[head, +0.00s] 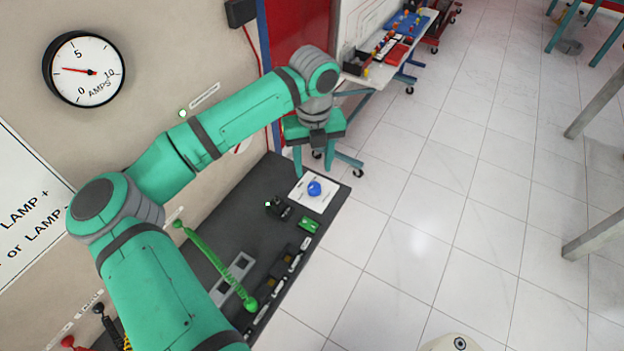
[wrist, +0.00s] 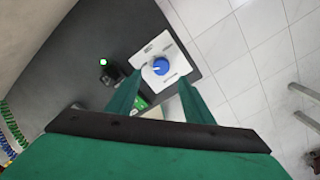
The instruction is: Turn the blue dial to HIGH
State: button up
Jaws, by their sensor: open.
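The blue dial (head: 314,188) sits on a white label plate (head: 302,197) at the far end of the dark bench panel. The dial also shows in the wrist view (wrist: 160,66), between and beyond my fingertips, with a pale pointer mark on it. The lettering on the plate is too small to read. My gripper (head: 317,172) is above the far end of the bench, fingers pointing down. In the wrist view my gripper (wrist: 158,88) has its two fingers spread apart with nothing between them. The fingers are apart from the dial.
A black switch part (head: 279,207) and a green block (head: 309,224) stand near the plate. An amps gauge (head: 83,69) hangs on the wall.

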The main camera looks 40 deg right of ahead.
aim_at(314, 186)
notch_tip(314, 186, down, 8)
jog(key=shift+s+d+r, duration=0.1)
jog(key=shift+r, duration=0.1)
jog(key=c, duration=1)
jog(key=shift+c, duration=0.2)
